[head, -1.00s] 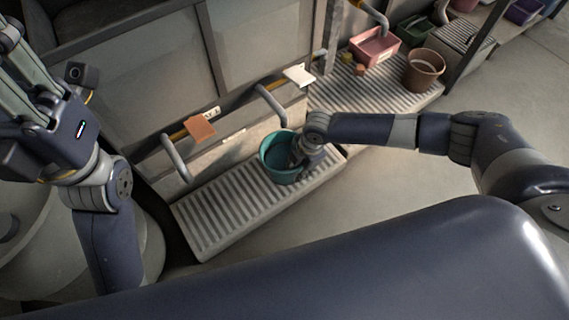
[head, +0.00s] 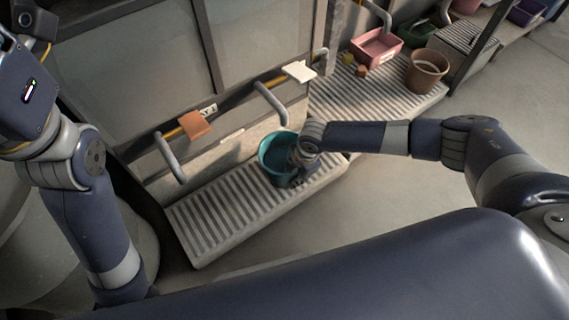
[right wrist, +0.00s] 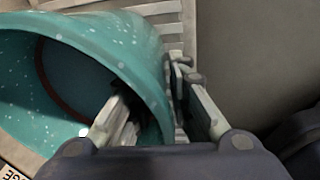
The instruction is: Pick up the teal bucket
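The teal bucket (head: 272,163) stands on the ribbed step in the middle of the head view. It fills the left of the right wrist view (right wrist: 135,50), with its mouth facing left. My right gripper (head: 294,161) is at the bucket's right side. In the right wrist view my right gripper (right wrist: 153,88) straddles the rim, one finger inside and one outside. The fingers stand apart, with no clear clamp on the wall. My left gripper is at the upper left edge of the head view; only its body shows, and its fingers are cut off.
The ribbed step (head: 215,215) runs along a grey cabinet wall with bar handles (head: 270,100). An orange card (head: 195,125) and a white card (head: 299,71) are on the wall. A brown bucket (head: 427,72) and a pink bin (head: 376,48) stand at the upper right. Open floor lies right of the step.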

